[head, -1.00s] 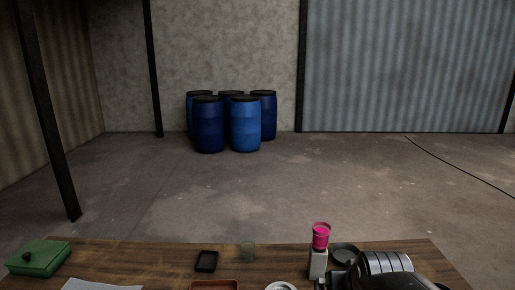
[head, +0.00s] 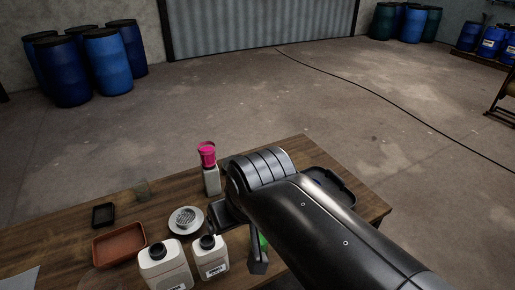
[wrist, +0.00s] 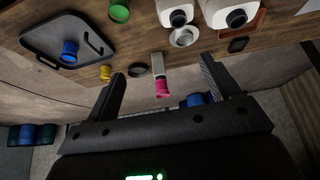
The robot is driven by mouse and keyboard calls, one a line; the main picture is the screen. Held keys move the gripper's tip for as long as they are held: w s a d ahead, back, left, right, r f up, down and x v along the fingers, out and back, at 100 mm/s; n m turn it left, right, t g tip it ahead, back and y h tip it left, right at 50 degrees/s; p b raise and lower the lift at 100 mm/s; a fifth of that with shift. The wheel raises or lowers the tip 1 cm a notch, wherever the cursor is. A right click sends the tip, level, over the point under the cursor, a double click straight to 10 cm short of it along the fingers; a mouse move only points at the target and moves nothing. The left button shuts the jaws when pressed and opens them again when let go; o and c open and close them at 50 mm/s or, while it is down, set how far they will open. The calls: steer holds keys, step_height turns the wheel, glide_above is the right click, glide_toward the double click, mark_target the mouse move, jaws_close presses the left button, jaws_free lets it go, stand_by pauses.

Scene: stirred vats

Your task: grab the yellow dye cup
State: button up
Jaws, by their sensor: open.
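The yellow dye cup (wrist: 105,72) shows in the wrist view, small, on the table near its edge, just left of the left fingertip. It is apart from my gripper (wrist: 162,67), which is open with nothing held between its fingers. In the head view my arm covers the cup's place, so I cannot see the cup there. A pink cup (wrist: 162,89) on a pale upright block (wrist: 157,62) lies between the fingers' lines of sight. The pink cup also shows in the head view (head: 207,154).
A dark tray (wrist: 52,28) holds a blue cup (wrist: 70,51). A green cup (wrist: 119,12) and a round black dish (wrist: 138,70) are near. Two white bottles (head: 165,267), a strainer (head: 186,220) and a brown tray (head: 119,243) crowd the table's left part.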

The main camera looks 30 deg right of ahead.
steer(key=w+d+f+n+h, duration=0.1)
steer(key=w+d+n, duration=0.4)
steer(key=w, duration=0.3)
steer(key=w+d+n+h, duration=0.1)
steer(key=w+d+n, duration=0.35)
steer(key=w, duration=0.35)
steer(key=w+d+f+n+h, duration=0.15)
steer(key=w+d+n, duration=0.3)
steer(key=w, duration=0.45)
steer(key=w+d+f+n, duration=0.4)
steer(key=w+d+f, duration=0.1)
steer(key=d+f, duration=0.2)
steer(key=w+d+f+n, duration=0.4)
steer(key=w+d+f, duration=0.1)
steer(key=d+f, duration=0.2)
steer(key=w+d+f+n+g+h, duration=0.1)
steer(key=w+d+f+n, duration=0.4)
steer(key=w+d+f, duration=0.1)
steer(key=shift+d+f, duration=0.25)
steer(key=shift+f, duration=0.25)
steer(key=shift+d+f, duration=0.2)
steer(key=shift+f, duration=0.3)
steer(key=shift+x, duration=2.95)
steer(key=shift+s, duration=0.1)
steer(key=shift+c, duration=0.4)
steer(key=c, duration=1.1)
